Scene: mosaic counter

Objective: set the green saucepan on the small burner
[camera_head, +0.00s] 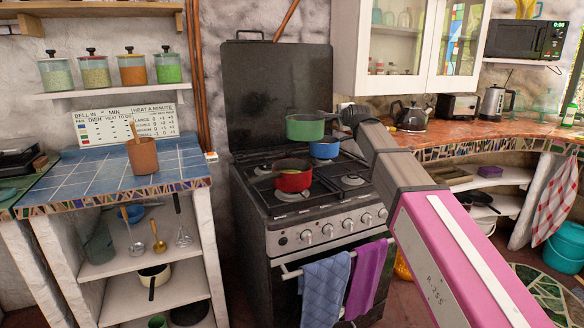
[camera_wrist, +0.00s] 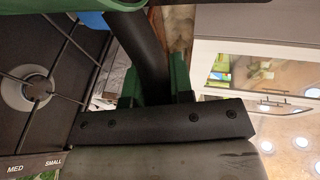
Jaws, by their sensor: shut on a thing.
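The green saucepan (camera_head: 305,128) is in the air above the back of the stove, roughly level. My gripper (camera_head: 340,118) is shut on its dark handle, to the right of the pan. In the wrist view, the handle (camera_wrist: 140,42) runs between the green fingers of my gripper (camera_wrist: 155,85), and part of the green pan (camera_wrist: 25,10) shows at the top left. A bare burner (camera_wrist: 28,92) shows below it, also seen at the front right of the hob (camera_head: 352,180). Labels reading MED and SMALL (camera_wrist: 53,162) are on the stove edge; I cannot tell which burner each marks.
A blue pot (camera_head: 323,149) stands at the back right, close below the green saucepan. A kettle (camera_head: 410,116) is on the counter to the right. Towels (camera_head: 325,288) hang on the oven handle.

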